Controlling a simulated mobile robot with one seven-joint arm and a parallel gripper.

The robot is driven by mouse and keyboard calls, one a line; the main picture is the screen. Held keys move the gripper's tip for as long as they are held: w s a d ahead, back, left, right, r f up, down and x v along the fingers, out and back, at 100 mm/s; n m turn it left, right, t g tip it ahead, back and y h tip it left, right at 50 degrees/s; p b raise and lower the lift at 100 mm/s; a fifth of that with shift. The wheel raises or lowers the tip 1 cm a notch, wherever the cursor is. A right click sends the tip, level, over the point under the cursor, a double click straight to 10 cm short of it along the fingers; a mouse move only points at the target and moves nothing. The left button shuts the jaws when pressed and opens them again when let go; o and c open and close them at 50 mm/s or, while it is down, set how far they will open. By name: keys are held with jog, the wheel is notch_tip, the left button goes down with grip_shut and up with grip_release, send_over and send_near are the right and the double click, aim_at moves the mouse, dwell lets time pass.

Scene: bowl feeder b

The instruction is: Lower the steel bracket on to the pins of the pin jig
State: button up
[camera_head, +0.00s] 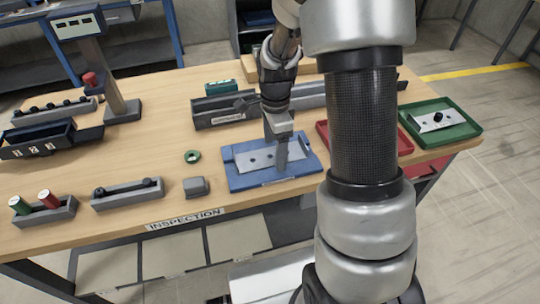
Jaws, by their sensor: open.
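A flat steel bracket (256,160) with dark round spots lies on a blue tray-like base (238,182) at the front middle of the table. I cannot tell whether the spots are holes or pin tips. My gripper (282,158) points down over the right part of this bracket. It is open, and its fingers hide part of the plate; contact is unclear. A second pale plate (428,124) with a black round part lies in a green tray (462,132) at the right. No pin jig is clearly identifiable; a grey bar with dark knobs (127,194) stands at the front left.
A red tray (404,144) lies partly behind my arm. A small grey block (196,187) and a green ring (192,156) are left of the blue base. A grey bin (218,113) stands behind. A post with a display (103,70) rises at the back left.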

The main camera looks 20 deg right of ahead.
jog(key=shift+f, duration=0.2)
dwell(0.3)
jog(key=shift+r, duration=0.1)
jog(key=c, duration=1.6)
